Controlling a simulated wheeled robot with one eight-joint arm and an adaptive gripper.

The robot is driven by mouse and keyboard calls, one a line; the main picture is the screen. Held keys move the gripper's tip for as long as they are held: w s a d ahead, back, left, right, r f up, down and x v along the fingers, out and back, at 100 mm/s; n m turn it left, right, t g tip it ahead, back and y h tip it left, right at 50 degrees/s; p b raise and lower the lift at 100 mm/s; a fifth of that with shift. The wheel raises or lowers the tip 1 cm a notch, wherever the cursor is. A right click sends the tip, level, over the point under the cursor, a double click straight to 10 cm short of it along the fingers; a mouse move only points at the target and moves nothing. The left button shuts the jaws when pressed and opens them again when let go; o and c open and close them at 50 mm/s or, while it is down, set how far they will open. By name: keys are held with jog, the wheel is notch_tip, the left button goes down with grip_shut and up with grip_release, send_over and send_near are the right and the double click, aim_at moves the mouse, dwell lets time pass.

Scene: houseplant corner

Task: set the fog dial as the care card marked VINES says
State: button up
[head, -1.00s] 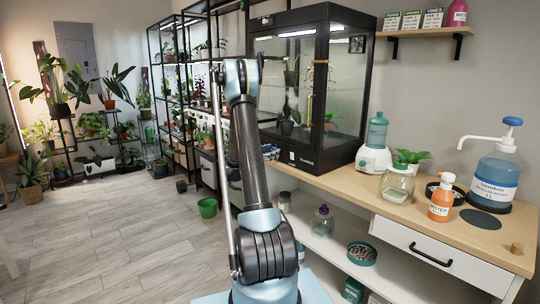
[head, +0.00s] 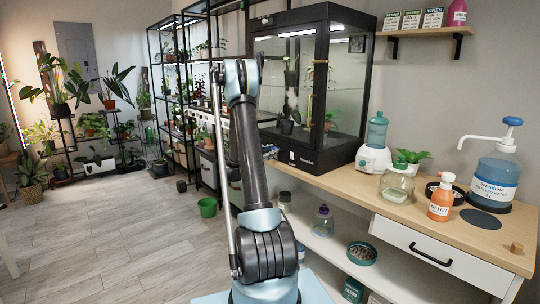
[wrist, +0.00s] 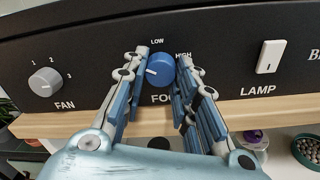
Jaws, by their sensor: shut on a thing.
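The blue fog dial (wrist: 160,70) is on the black front panel in the wrist view, above the word FOG. In the head view my gripper is hidden behind my arm. The VINES care card (head: 433,18) stands on the wall shelf, its lower text too small to read.
A grey fan dial (wrist: 45,82) is left of the fog dial and a white lamp switch (wrist: 269,57) right. The glass cabinet (head: 312,85) stands on the wooden bench (head: 345,184). A white-based bottle device (head: 375,145) and a glass jar (head: 397,184) are to its right.

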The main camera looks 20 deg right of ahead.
jog(key=m, duration=1.4)
jog(key=shift+g+h, duration=0.3)
jog(key=m, duration=0.6)
jog(key=shift+m, duration=0.3)
jog(key=shift+c, duration=0.2)
jog(key=m, duration=0.6)
jog(key=shift+w+g, duration=0.15)
jog(key=shift+g, duration=0.15)
jog(key=shift+m, duration=0.3)
jog(key=o, duration=1.1)
jog(key=shift+a, duration=0.1)
